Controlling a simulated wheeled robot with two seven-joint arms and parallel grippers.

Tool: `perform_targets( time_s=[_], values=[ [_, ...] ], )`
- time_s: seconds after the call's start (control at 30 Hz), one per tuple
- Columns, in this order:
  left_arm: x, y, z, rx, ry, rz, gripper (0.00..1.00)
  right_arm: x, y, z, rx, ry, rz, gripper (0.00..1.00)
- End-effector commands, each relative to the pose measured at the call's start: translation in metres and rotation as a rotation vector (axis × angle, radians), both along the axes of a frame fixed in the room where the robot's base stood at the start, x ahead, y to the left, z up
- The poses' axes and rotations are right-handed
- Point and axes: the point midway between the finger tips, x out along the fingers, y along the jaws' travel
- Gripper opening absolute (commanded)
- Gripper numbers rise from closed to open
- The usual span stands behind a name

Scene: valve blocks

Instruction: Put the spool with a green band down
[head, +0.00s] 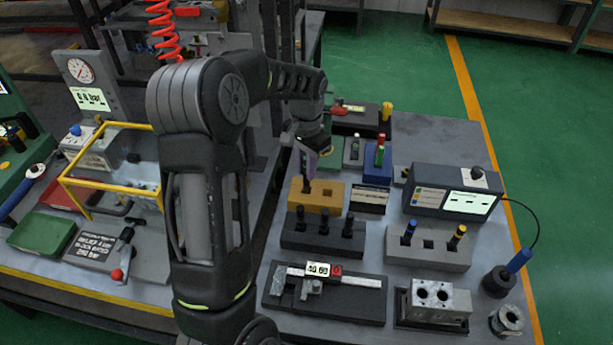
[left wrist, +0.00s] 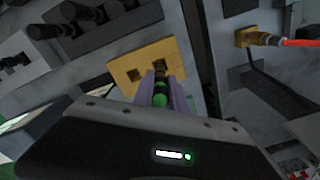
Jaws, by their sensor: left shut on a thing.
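My left gripper (head: 312,165) has purple fingers and points down over the orange block (head: 328,194). It is shut on the spool with a green band (left wrist: 160,92), a dark slim piece whose green part shows between the fingers in the left wrist view. In the head view the spool's dark lower end (head: 306,185) shows below the fingers at the left side of the orange block. In the left wrist view the orange block (left wrist: 128,68) has dark square holes. I cannot tell whether the spool's end is inside a hole. My right gripper is not in view.
A dark block (head: 290,240) with several black spools stands just in front. A grey block (head: 425,258) holds blue- and yellow-banded spools. A display box (head: 425,199), a blue block (head: 376,172), a caliper (head: 345,279) and a metal valve block (head: 440,302) crowd the table.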

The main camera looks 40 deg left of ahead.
Motion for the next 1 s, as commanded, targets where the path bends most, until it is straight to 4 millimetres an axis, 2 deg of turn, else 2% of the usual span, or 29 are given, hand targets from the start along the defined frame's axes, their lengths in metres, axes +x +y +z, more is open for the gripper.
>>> perform_targets(
  time_s=[0.17,0.4,0.8,0.83,1.0],
  values=[
    [0.000,0.000,-0.005,-0.001,0.002,0.000,0.00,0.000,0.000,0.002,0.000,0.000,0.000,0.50],
    [0.000,0.000,-0.034,0.000,0.001,0.000,0.00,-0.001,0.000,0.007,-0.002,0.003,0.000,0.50],
    [0.000,0.000,-0.041,0.000,-0.001,0.000,0.00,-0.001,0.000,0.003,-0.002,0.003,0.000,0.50],
    [0.000,0.000,-0.041,0.000,0.000,0.000,0.18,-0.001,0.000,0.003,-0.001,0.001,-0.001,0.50],
    [0.000,0.000,-0.040,0.000,0.000,0.000,0.32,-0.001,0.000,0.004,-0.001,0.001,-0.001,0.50]
  ],
)
